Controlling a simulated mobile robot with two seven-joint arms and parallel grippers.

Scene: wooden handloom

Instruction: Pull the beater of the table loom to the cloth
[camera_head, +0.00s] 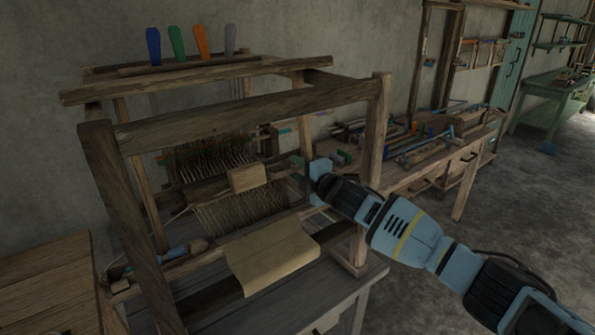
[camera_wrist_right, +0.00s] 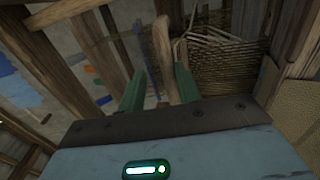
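The table loom (camera_head: 245,105) stands on a grey table, a wooden frame with warp threads (camera_head: 240,210) across its middle. The beater (camera_head: 210,188) appears to be the crosswise wooden bar with a pale block (camera_head: 248,178) at its middle. The tan cloth (camera_head: 272,258) lies at the loom's front, nearer than the beater, with threads between. My right gripper (camera_head: 302,176) is inside the loom's right side, by the beater's right end. In the wrist view its green fingers (camera_wrist_right: 159,90) are apart, with a wooden bar (camera_wrist_right: 164,50) showing between and beyond them; contact cannot be told. My left gripper is out of view.
The loom's right post (camera_head: 375,130) and top rail (camera_head: 250,110) stand close to my right arm. A blue tool-like piece (camera_head: 175,252) lies at the loom's left. Several coloured pegs (camera_head: 200,42) stand on top. A cluttered workbench (camera_head: 450,150) is behind right.

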